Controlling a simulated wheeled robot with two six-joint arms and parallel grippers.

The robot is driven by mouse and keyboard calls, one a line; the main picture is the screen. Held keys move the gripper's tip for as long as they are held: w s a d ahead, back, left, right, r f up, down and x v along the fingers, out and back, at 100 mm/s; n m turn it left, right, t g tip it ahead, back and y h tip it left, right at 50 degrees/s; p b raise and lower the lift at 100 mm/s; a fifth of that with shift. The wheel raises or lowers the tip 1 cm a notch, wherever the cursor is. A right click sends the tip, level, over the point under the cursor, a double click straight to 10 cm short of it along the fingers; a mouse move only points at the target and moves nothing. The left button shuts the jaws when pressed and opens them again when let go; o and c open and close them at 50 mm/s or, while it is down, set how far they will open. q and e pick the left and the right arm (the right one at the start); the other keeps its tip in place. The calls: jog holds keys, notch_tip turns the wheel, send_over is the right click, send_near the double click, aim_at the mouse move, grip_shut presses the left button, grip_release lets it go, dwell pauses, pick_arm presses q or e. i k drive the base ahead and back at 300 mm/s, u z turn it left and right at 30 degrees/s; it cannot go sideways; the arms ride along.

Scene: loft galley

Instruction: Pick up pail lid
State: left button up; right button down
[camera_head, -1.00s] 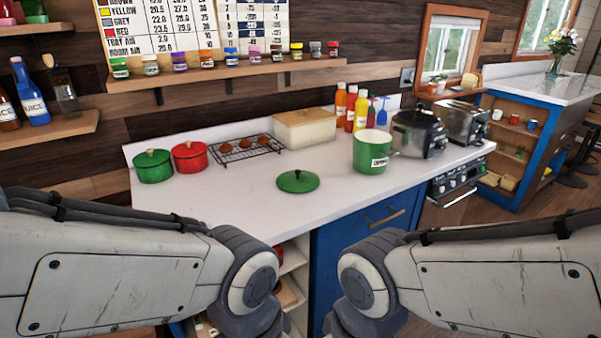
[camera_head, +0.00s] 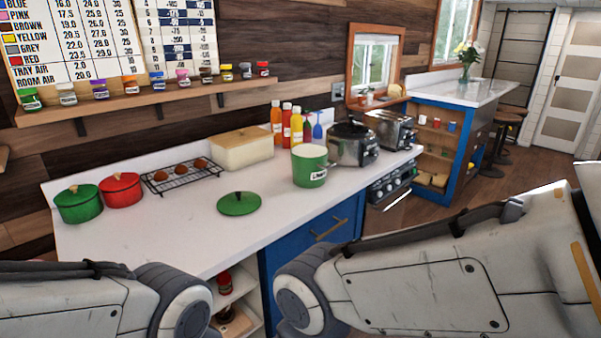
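My two arms come in low from the left and the right. Both of my grippers are out of the frame, so their fingers are hidden. Nothing of mine touches the lid.
A green pot (camera_head: 79,204) and a red pot (camera_head: 122,190) stand at the counter's left end. A wire rack (camera_head: 184,178), a cream box (camera_head: 236,150), bottles (camera_head: 276,122), a cooker (camera_head: 350,142) and a toaster (camera_head: 391,130) line the back. The counter's front is clear.

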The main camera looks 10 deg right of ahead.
aim_at(239, 203)
jog(key=u, duration=0.05)
jog(key=k, duration=0.4)
jog(key=z, duration=1.15)
jog(key=i, duration=1.65)
jog(key=u, duration=0.55)
jog(key=i, duration=0.75)
jog(key=u, duration=0.6)
